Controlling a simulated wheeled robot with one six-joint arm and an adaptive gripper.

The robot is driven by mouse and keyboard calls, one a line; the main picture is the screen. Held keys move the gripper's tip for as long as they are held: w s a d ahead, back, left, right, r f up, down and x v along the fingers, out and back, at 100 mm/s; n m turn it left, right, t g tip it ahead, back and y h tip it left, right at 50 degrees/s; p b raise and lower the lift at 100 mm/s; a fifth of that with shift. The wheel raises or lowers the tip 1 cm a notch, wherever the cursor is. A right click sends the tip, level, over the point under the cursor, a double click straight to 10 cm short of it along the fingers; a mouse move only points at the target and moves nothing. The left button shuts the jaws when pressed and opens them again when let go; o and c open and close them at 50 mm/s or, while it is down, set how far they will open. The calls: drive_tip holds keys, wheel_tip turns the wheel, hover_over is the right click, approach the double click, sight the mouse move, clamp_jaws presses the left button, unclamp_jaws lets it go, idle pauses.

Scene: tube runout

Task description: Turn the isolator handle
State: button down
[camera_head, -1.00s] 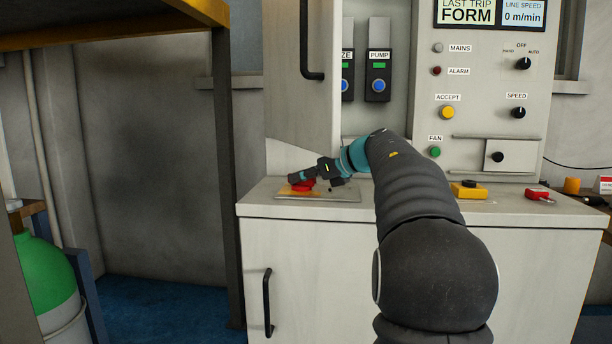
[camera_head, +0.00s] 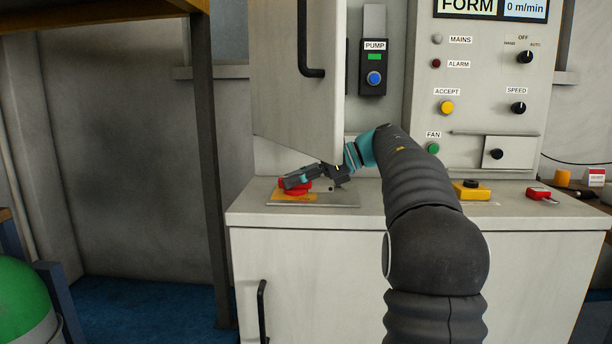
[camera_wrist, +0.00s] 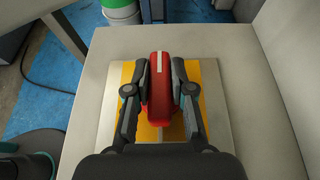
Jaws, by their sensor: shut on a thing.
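The isolator handle (camera_wrist: 160,88) is red with a pale stripe at its far end. It sits on a yellow plate (camera_wrist: 208,84) on a grey base plate (camera_wrist: 223,132) on the counter. In the wrist view my gripper (camera_wrist: 160,68) has one finger on each side of the handle and is shut on it. The handle points straight up the picture there. In the head view my gripper (camera_head: 290,183) reaches left from my arm and covers part of the red handle (camera_head: 296,190).
A control panel (camera_head: 475,80) stands at the back right. A yellow box (camera_head: 471,190) and a red padlock-like item (camera_head: 541,194) lie on the counter (camera_head: 400,217). A dark post (camera_head: 207,150) stands at left.

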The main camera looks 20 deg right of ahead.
drive_tip(key=shift+a, duration=0.1)
drive_tip(key=c, duration=1)
unclamp_jaws()
drive_tip(key=shift+w, duration=0.1)
drive_tip(key=v, duration=1.2)
drive_tip(key=shift+r, duration=0.1)
